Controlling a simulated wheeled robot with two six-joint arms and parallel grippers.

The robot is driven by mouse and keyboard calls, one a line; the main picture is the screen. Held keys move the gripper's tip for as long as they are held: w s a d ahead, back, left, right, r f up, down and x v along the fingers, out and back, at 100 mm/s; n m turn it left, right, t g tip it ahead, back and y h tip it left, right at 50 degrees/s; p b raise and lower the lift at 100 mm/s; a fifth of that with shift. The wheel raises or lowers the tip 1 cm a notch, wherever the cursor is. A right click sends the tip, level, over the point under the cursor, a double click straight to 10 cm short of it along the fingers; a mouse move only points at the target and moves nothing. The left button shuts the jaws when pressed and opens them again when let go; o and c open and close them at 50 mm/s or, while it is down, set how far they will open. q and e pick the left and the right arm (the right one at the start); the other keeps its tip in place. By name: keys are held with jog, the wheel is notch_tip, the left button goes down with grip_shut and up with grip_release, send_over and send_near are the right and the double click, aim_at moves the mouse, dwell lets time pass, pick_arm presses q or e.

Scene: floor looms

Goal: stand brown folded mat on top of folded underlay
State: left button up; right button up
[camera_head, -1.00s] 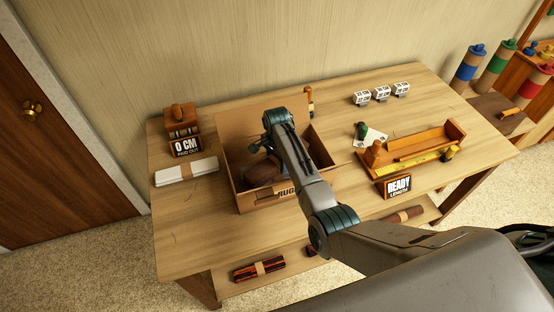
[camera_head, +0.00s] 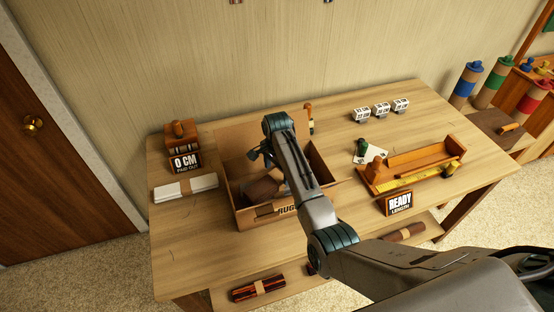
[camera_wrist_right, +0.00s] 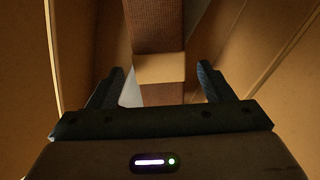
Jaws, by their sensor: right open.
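The brown folded mat (camera_head: 262,188) is inside the cardboard box (camera_head: 250,217), partly hidden by my right arm. In the right wrist view the mat (camera_wrist_right: 158,28) shows a ribbed brown face and a tan band. My right gripper (camera_head: 262,154) is over the box, pointing down; in the wrist view its open fingers (camera_wrist_right: 160,70) lie either side of the band, apart from it. A pale surface (camera_wrist_right: 130,92) shows beside the mat; I cannot tell if it is the underlay. A white folded piece with a tan band (camera_head: 203,183) lies left of the box. My left gripper is out of view.
The box walls stand close around my right gripper. A "0 CM" sign (camera_head: 185,162) stands at the back left. An orange tray (camera_head: 425,160), a "READY" sign (camera_head: 399,203) and small white blocks (camera_head: 381,109) are on the right. The table's front left is clear.

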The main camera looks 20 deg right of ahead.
aim_at(277, 175)
notch_tip(277, 175, up, 8)
jog(key=b, duration=0.1)
jog(key=shift+b, duration=0.4)
dwell(0.8)
